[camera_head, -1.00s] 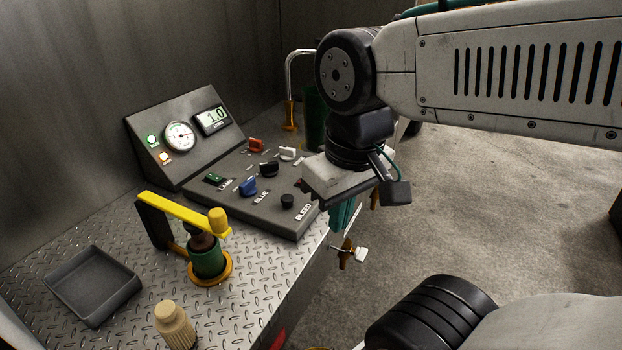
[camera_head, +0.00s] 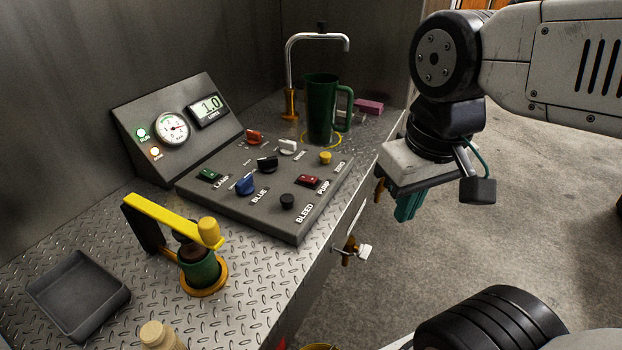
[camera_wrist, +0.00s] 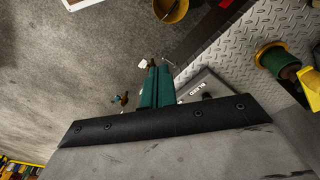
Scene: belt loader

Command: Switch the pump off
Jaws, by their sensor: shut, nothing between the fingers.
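A green lamp (camera_head: 141,133) glows on the upright panel, and the display (camera_head: 208,110) reads 1.0. My gripper (camera_head: 405,212) has teal fingers pressed together and empty. It hangs to the right of the panel, past the bench edge and apart from the switch. In the wrist view the closed fingers (camera_wrist: 157,75) point over the floor, with a corner of the panel beside them. The pump switch cannot be made out there.
A green mug (camera_head: 320,110) and a bent spout (camera_head: 290,70) stand behind the panel. A yellow-handled lever (camera_head: 170,215) and a grey tray (camera_head: 78,295) are at the left. Valve taps (camera_head: 350,250) stick out from the bench front. Open floor lies right.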

